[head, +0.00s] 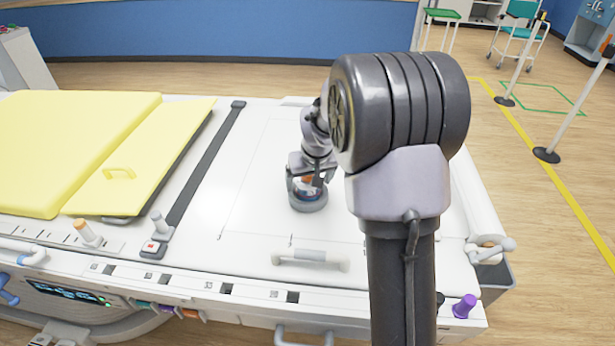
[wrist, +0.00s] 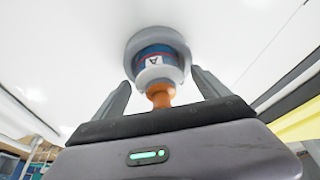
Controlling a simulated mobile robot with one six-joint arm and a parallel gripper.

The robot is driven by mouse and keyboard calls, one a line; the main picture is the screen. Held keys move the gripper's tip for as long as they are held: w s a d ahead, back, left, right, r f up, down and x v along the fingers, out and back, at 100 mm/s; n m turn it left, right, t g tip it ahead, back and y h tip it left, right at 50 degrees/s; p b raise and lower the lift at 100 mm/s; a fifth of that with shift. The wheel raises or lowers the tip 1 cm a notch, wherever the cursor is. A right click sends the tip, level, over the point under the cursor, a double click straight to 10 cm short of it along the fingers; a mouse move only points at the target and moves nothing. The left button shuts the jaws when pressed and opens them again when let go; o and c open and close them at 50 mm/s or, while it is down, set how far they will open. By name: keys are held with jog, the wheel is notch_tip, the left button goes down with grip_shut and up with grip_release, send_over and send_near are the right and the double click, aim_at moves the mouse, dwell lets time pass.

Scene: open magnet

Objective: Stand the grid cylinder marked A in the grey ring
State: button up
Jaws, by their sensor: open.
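The grid cylinder marked A (wrist: 152,54) has a blue band, a pale end and an orange knob (wrist: 160,95). It stands inside the grey ring (wrist: 136,42) in the wrist view and looks about upright. In the head view the grey ring (head: 307,203) sits on the white table top, with part of the cylinder (head: 307,182) showing inside it. My gripper (wrist: 160,77) is open, with one finger on each side of the cylinder and gaps visible between. In the head view my gripper (head: 311,172) is just above the ring and partly hides the cylinder.
The white table top (head: 262,150) is clear around the ring. A yellow pad (head: 70,145) lies at the left, beside a dark strip (head: 205,165). A pale handle (head: 310,258) rises near the front edge. My arm hides part of the right side.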

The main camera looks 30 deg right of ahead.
jog(key=s+a+r+p, duration=0.1)
jog(key=s+a+r, duration=0.35)
jog(key=r, duration=0.35)
jog(key=s+a+r+p, duration=0.25)
jog(key=s+r, duration=0.25)
jog(key=r, duration=0.3)
jog(key=s+a+r+m+y, duration=0.1)
jog(key=s+a, duration=0.5)
jog(key=s, duration=0.4)
jog(key=s+a+r+m+t+y, duration=0.1)
jog(key=s+a, duration=0.6)
jog(key=s, duration=0.3)
jog(key=shift+s+r+t+y+b, duration=0.15)
jog(key=shift+s+t+y+b, duration=0.15)
jog(key=shift+s+y+b, duration=0.1)
